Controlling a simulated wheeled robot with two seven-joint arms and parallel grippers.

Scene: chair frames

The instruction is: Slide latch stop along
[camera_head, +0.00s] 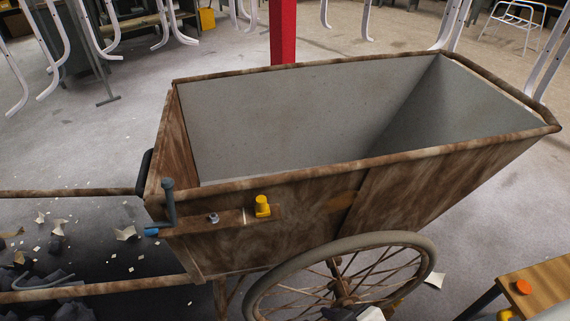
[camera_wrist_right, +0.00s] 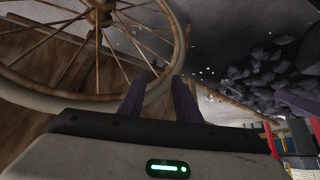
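A worn brown cart (camera_head: 300,215) with a grey inside stands in the head view. On its near side, by the front left corner, a flat strip (camera_head: 228,219) carries a small yellow stop (camera_head: 262,206) at its right end and a metal bolt (camera_head: 213,218) near its middle. A dark upright handle (camera_head: 169,203) and a blue-tipped pin (camera_head: 152,231) are at the strip's left end. In the right wrist view my right gripper (camera_wrist_right: 160,80) is open with nothing between its dark fingers, beside the spoked wheel (camera_wrist_right: 182,40). My left gripper is out of view.
The cart's wheel (camera_head: 340,275) bulges out below and right of the strip. A shaft (camera_head: 95,288) runs left from the cart over dark rubble (camera_head: 75,311). A wooden table (camera_head: 545,283) with an orange knob is at lower right. A red post (camera_head: 283,32) stands behind.

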